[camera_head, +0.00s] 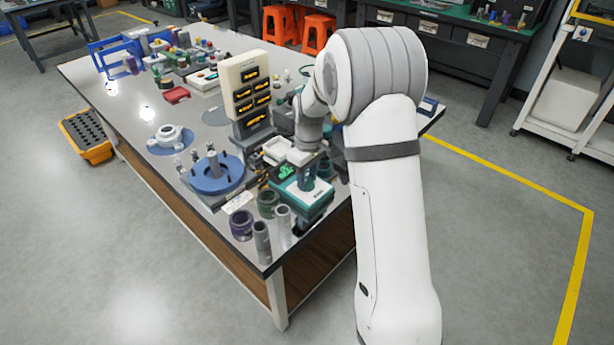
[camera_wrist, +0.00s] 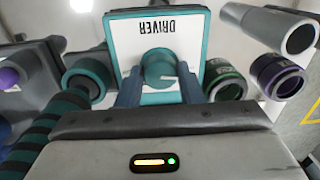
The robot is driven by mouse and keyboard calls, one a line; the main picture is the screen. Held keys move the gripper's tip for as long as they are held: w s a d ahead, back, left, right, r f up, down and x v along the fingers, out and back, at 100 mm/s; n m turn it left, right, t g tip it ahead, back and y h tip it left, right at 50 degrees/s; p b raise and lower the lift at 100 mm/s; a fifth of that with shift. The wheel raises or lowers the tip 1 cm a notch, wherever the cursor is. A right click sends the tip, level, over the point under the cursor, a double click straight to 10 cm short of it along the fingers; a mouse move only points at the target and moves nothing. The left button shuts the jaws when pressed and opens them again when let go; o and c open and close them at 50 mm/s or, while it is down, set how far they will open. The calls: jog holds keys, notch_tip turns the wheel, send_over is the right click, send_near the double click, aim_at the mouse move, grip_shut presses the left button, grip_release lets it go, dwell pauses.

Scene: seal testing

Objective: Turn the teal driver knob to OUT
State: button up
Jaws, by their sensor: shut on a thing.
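The driver box (camera_head: 303,192) has a teal body and a white top plate, and stands at the near right end of the table. In the wrist view its white plate (camera_wrist: 190,38) reads DRIVER, upside down. The round teal driver knob (camera_wrist: 159,66) sits on the plate with a light pointer mark on it. My gripper (camera_wrist: 160,88) has its two blue fingers on either side of the knob and is shut on it. In the head view my gripper (camera_head: 307,178) is over the box and hides the knob. No OUT label is readable.
Green (camera_wrist: 226,80) and purple (camera_wrist: 277,76) ringed cylinders and a grey tube (camera_wrist: 275,28) stand close beside the box. A striped dark green handle (camera_wrist: 45,130) is on the other side. A blue round fixture (camera_head: 215,175) and a beige panel (camera_head: 245,82) stand nearby.

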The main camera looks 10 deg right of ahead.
aim_at(308, 179)
jog(key=o, duration=1)
jog(key=shift+c, duration=0.2)
jog(key=shift+r, duration=0.1)
notch_tip(308, 179, up, 8)
jog(key=shift+w+d+f, duration=0.15)
jog(key=shift+f, duration=0.05)
jog(key=shift+r+p, duration=0.1)
jog(key=shift+p, duration=0.2)
jog(key=s+r+m+t+p, duration=0.2)
jog(key=s+r+m+p, duration=0.2)
jog(key=s+r, duration=0.85)
jog(key=s+d+m+t+p, duration=0.1)
jog(key=s+m+p, duration=0.1)
jog(key=s, duration=1.4)
jog(key=shift+s+d+r+m, duration=0.2)
jog(key=shift+s+r+m, duration=0.15)
jog(key=shift+m, duration=0.45)
